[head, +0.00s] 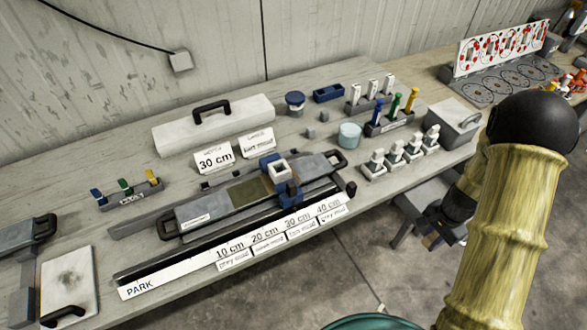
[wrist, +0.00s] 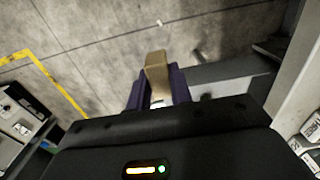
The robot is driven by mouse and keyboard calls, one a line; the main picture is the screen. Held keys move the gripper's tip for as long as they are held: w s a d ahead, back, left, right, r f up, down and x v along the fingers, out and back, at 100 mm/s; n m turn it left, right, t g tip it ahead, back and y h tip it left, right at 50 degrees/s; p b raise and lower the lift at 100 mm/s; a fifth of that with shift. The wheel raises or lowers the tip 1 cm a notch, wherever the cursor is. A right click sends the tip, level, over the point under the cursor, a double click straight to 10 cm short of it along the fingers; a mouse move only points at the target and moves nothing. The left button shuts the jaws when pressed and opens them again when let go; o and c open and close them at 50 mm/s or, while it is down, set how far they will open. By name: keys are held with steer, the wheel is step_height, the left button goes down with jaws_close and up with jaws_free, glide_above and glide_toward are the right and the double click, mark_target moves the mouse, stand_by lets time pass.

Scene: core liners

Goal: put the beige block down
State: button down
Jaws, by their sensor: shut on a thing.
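The beige block (wrist: 157,64) is in the wrist view, held between the two purple fingers of my gripper (wrist: 157,88). My gripper is shut on it, and the block sticks out beyond the fingertips. Concrete floor shows behind the block. In the head view my gripper (head: 440,230) is small and dark, off the front edge of the workbench (head: 210,262), near a grey stand (head: 420,200).
A yellow floor line (wrist: 50,78) shows in the wrist view.

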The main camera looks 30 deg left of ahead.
steer(key=shift+s, duration=0.2)
steer(key=shift+s+d+f, duration=0.2)
steer(key=shift+s+d, duration=0.05)
steer(key=d+f+n, duration=0.5)
steer(key=d+n, duration=0.1)
steer(key=n, duration=0.1)
steer(key=shift+w+d+f, duration=0.2)
steer(key=shift+f, duration=0.2)
steer(key=shift+w, duration=0.1)
steer(key=shift+s+d, duration=0.25)
steer(key=shift+d, duration=0.35)
